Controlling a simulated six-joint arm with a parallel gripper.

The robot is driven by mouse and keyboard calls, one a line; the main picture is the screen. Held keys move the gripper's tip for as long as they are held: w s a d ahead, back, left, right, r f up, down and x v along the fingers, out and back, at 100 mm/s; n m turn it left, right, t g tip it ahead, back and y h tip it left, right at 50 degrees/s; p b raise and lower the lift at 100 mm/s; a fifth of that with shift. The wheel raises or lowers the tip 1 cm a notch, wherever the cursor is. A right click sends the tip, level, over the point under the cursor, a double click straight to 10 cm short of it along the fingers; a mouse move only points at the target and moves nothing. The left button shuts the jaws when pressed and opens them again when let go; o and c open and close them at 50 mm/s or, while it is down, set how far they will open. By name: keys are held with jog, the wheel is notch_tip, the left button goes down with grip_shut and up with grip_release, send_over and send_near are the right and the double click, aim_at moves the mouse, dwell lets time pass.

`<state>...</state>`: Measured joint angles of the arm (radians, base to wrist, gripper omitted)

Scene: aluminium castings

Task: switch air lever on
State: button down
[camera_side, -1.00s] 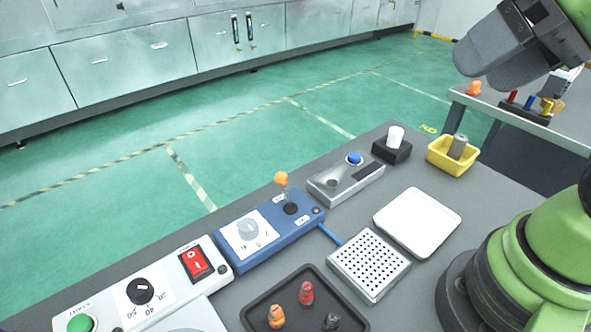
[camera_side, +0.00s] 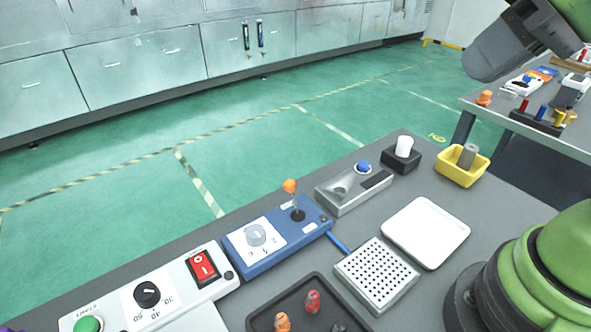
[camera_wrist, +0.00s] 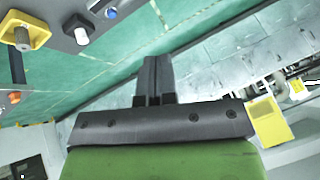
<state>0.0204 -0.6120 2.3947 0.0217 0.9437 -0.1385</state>
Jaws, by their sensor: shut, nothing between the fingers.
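The air lever (camera_side: 296,200) is a thin stalk with an orange knob, rising from a black boot on a blue box (camera_side: 275,243). The box also carries a dial on a white plate. The lever leans slightly to the left in the side view; the small labels beside it are too small to read. My gripper shows in the wrist view (camera_wrist: 155,80) with its dark fingers together and nothing between them. In the side view my wrist is high at the top right, far from the lever. The lever is not visible in the wrist view.
A white control box (camera_side: 160,300) with a red switch stands left of the blue box. A grey unit with a blue button (camera_side: 363,167), a yellow bin (camera_side: 463,166), a white tray (camera_side: 426,232), a perforated block (camera_side: 376,275) and a dark tray (camera_side: 262,318) share the table.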

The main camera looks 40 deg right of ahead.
aim_at(293, 198)
jog(key=w+n+g+y, duration=0.1)
jog(key=w+n+g, duration=0.15)
jog(key=w, duration=0.55)
jog(key=w+d+f+n+g+y, duration=0.3)
jog(key=w+f+n, duration=0.6)
jog(key=w+f, duration=0.6)
jog(key=shift+w+d+f+y, duration=0.2)
jog(key=shift+w+f+y, duration=0.1)
jog(key=shift+f+y, duration=0.45)
jog(key=shift+a+f+g, duration=0.1)
jog(key=shift+f+g, duration=0.05)
jog(key=shift+g, duration=0.1)
jog(key=x, duration=0.3)
jog(key=s+x, duration=0.1)
jog(key=x, duration=0.3)
jog(key=a+r+x, duration=0.1)
jog(key=x, duration=0.3)
jog(key=shift+s+a, duration=0.1)
jog(key=shift+s, duration=0.2)
jog(key=shift+s+a, duration=0.45)
jog(key=shift+a, duration=0.1)
